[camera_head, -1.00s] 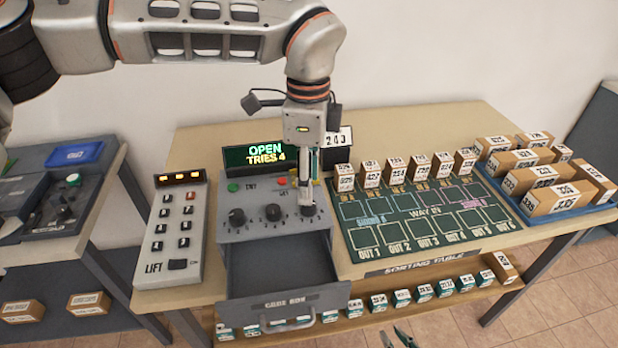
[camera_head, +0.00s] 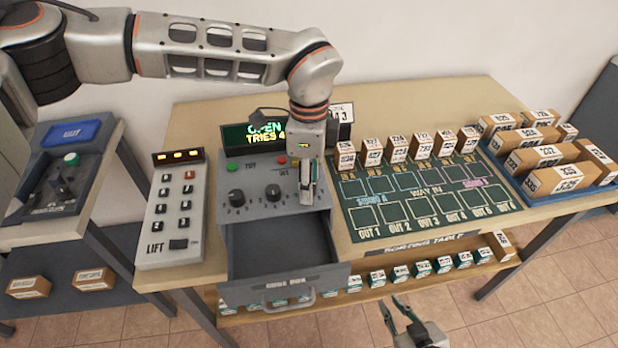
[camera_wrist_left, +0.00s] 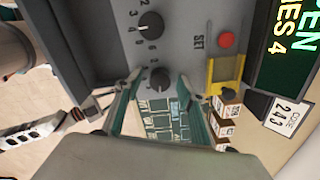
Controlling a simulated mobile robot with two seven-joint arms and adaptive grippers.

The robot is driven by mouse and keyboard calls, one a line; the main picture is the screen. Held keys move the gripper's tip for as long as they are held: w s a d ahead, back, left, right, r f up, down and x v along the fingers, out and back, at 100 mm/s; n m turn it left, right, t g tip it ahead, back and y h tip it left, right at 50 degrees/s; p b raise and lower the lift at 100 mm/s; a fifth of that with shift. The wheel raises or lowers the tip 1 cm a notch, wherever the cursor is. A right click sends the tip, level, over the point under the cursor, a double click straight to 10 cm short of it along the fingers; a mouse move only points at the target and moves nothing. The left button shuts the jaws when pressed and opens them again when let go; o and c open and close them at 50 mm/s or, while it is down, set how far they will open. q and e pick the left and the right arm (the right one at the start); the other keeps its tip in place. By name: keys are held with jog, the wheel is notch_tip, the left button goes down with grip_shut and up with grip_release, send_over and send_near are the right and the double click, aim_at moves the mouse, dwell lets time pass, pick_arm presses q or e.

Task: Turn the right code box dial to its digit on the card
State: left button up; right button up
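The grey code box (camera_head: 310,222) stands on the table with its drawer (camera_head: 275,250) pulled out. Its left dial (camera_head: 236,197) and middle dial (camera_head: 273,193) show in the head view; my left gripper (camera_head: 307,195) covers the right dial there. In the left wrist view the right dial (camera_wrist_left: 159,77) lies between the tips of my left gripper, whose fingers stand apart; contact cannot be told. The middle dial (camera_wrist_left: 150,24) is above it. The code card (camera_wrist_left: 287,117) reads 243. My right gripper (camera_head: 400,310) is open and empty, low in front of the table.
The display (camera_head: 253,136) reads OPEN, TRIES 4. A lift keypad (camera_head: 175,215) stands left of the box. The green sorting mat (camera_head: 400,240) with a row of small boxes lies right. A blue tray (camera_head: 545,196) of parcels is at the far right.

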pick_arm(q)
jog(key=c, duration=1.1)
jog(key=shift+c, duration=0.2)
